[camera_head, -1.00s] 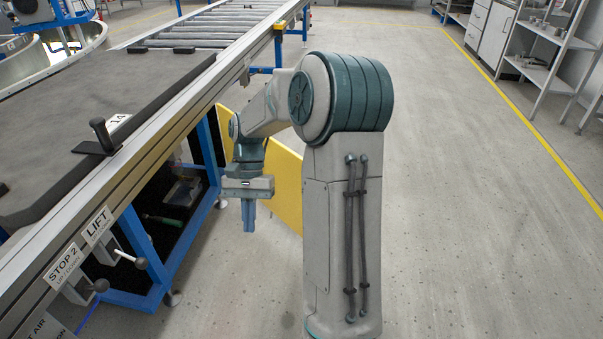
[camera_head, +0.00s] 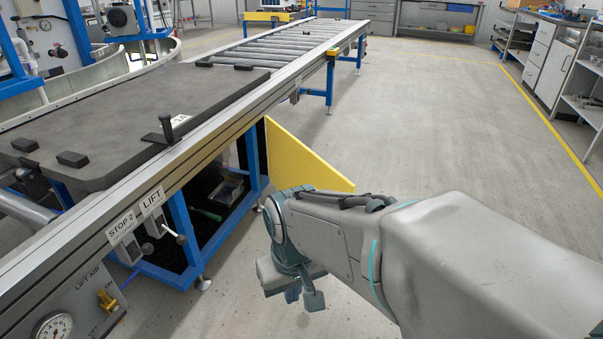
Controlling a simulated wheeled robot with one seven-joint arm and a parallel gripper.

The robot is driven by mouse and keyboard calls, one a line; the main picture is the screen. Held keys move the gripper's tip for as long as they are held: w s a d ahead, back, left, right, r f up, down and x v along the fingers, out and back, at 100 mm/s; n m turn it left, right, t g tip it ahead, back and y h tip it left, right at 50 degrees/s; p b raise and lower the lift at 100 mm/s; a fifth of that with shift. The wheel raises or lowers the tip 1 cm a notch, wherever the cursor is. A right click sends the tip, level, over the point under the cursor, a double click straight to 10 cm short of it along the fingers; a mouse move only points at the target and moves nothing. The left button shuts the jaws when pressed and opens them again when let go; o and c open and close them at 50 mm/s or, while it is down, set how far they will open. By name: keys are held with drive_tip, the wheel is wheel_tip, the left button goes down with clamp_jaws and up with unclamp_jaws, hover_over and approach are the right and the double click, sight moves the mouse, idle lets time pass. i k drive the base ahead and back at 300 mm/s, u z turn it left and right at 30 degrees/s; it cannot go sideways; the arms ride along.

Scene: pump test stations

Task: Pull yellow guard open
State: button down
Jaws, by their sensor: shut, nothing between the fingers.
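The yellow guard (camera_head: 300,158) is a flat panel standing out from the blue frame under the conveyor, swung away from it into the aisle. Its lower right part is hidden behind my arm. My gripper (camera_head: 293,294) points down at the lower middle of the view, in front of the guard and apart from it in the picture. Its fingers are shut and mostly hidden by the gripper body and a grey-green part beside them. Nothing shows in them.
The conveyor side rail (camera_head: 230,112) runs along the left, with levers labelled STOP 2 and LIFT (camera_head: 173,233) sticking out. A pressure gauge (camera_head: 52,328) is at the lower left. A dark tray (camera_head: 225,190) lies under the conveyor. The aisle floor to the right is clear.

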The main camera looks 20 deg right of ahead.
sight(291, 163)
drive_tip(key=u, duration=0.25)
drive_tip(key=i, duration=1)
drive_tip(key=z, duration=0.7)
